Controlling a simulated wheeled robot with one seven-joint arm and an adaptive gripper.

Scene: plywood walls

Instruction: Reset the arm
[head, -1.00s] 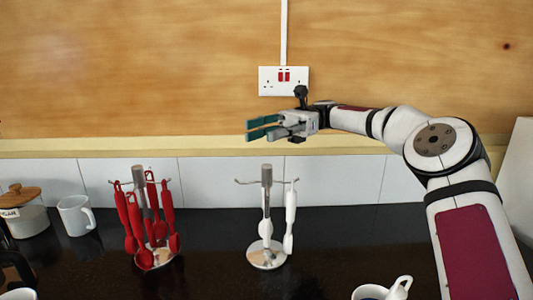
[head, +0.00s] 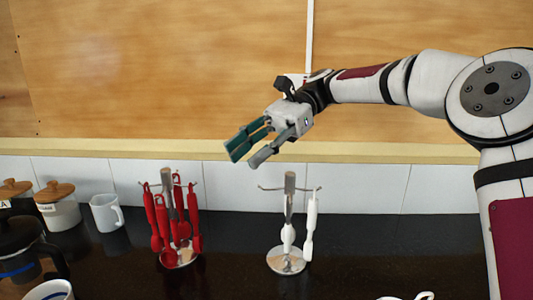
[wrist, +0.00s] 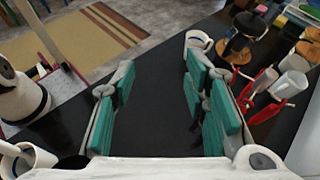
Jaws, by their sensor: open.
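My gripper (head: 250,152) is open and empty. In the head view it is in the air above the dark counter, in front of the wall, with its fingers pointing left and down. It is above and between the rack of red utensils (head: 160,222) and the rack of white utensils (head: 310,228). In the wrist view my gripper (wrist: 165,110) shows its green finger pads spread apart, with only bare dark counter between them.
The dark counter (head: 375,250) is mostly clear at the right. A white mug (head: 106,212), lidded canisters (head: 57,205) and a dark coffee press (head: 25,250) stand at the left. A striped rug (wrist: 90,38) lies on the floor beyond the counter edge.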

